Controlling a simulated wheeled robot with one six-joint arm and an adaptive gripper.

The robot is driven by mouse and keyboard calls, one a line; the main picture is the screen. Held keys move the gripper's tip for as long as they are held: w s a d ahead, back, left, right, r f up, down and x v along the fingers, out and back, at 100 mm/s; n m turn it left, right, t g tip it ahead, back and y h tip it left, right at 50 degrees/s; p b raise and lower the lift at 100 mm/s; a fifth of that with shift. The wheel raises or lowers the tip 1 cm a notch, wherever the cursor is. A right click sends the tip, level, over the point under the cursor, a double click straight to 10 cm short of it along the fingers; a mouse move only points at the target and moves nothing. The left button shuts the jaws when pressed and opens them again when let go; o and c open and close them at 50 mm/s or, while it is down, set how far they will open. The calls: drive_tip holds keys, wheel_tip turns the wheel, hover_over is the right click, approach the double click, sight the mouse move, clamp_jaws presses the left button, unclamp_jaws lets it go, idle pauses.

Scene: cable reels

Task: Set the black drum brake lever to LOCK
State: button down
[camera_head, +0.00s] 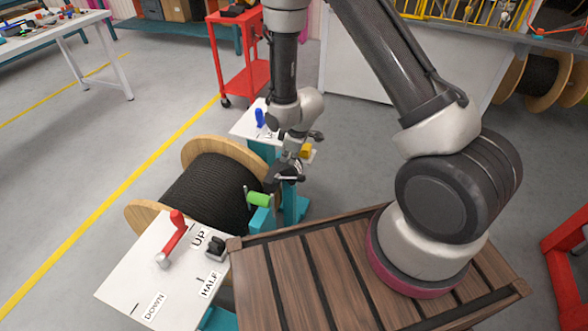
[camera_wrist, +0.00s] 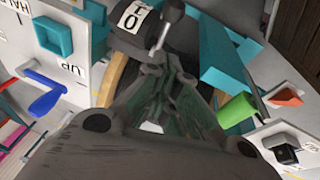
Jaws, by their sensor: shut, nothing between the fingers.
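The black drum (camera_head: 205,190) is a reel of black cable between wooden flanges, left of centre in the head view. My gripper (camera_head: 283,176) is shut and empty, above the right side of this reel. In the wrist view my gripper (camera_wrist: 160,78) points at a short lever (camera_wrist: 166,28) with a dark knob and pale shaft. The lever stands beside a dark housing with a white label (camera_wrist: 132,16). I cannot tell whether the fingertips touch the lever. No LOCK marking is readable, so I cannot tell its setting.
A white panel (camera_head: 130,280) marked UP, HALF and DOWN carries a red crank (camera_head: 173,238) and a black knob (camera_head: 215,247). A green handle (camera_head: 258,199) is close below my gripper. A blue handle (camera_head: 260,117) stands behind. Teal bars (camera_wrist: 215,62) crowd the wrist view.

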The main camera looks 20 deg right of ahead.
sight(292, 178)
drive_tip(key=f, duration=0.2)
drive_tip(key=d+f, duration=0.1)
drive_tip(key=f, duration=0.2)
drive_tip(key=shift+w+d+f, duration=0.1)
drive_tip(key=shift+w+f, duration=0.05)
drive_tip(key=shift+f, duration=0.1)
drive_tip(key=shift+d+f, duration=0.3)
drive_tip(key=shift+f, duration=0.15)
